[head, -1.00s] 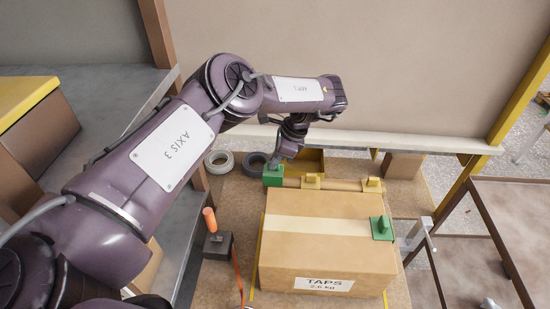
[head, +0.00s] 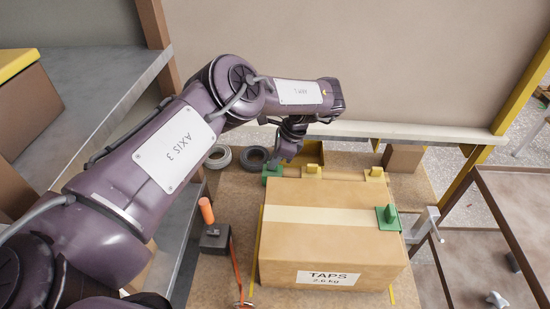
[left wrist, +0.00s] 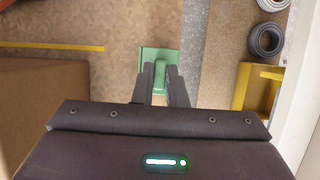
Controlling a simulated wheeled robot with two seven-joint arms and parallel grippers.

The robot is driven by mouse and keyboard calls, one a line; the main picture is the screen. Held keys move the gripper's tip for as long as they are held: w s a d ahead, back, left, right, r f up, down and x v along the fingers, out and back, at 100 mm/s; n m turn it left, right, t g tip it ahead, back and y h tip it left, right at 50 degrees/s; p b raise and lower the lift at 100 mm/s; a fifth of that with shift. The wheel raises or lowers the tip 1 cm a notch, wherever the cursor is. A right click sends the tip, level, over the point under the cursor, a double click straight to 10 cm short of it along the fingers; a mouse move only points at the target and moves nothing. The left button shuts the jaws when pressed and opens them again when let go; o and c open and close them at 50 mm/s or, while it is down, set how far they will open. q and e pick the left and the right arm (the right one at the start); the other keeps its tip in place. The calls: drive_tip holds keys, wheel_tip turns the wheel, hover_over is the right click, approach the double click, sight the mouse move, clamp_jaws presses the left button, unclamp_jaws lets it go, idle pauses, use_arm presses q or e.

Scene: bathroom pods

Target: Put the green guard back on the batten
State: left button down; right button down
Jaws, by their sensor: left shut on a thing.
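My left gripper (head: 274,163) is shut on a green guard (head: 270,173) at the back left corner of the cardboard box. In the left wrist view the fingertips (left wrist: 163,72) close around the upright grip of the green guard (left wrist: 158,53), whose flat plate spreads beyond them. The batten is mostly hidden behind the box; yellow guards (head: 313,174) and (head: 375,174) mark its line. I cannot tell whether the held guard touches the batten.
The cardboard box (head: 330,252) labelled TAPS fills the middle of the bench. Two cable coils (head: 218,157) and (head: 254,157) lie at the back left. An orange-handled tool (head: 207,211) stands on a dark block at left. A brown carton (head: 402,158) stands at back right.

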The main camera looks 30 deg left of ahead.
use_arm(q)
drive_tip(key=shift+w+f, duration=0.1)
drive_tip(key=shift+w, duration=0.1)
drive_tip(key=c, duration=1.7)
unclamp_jaws()
drive_tip(key=shift+s, duration=0.15)
drive_tip(key=o, duration=0.3)
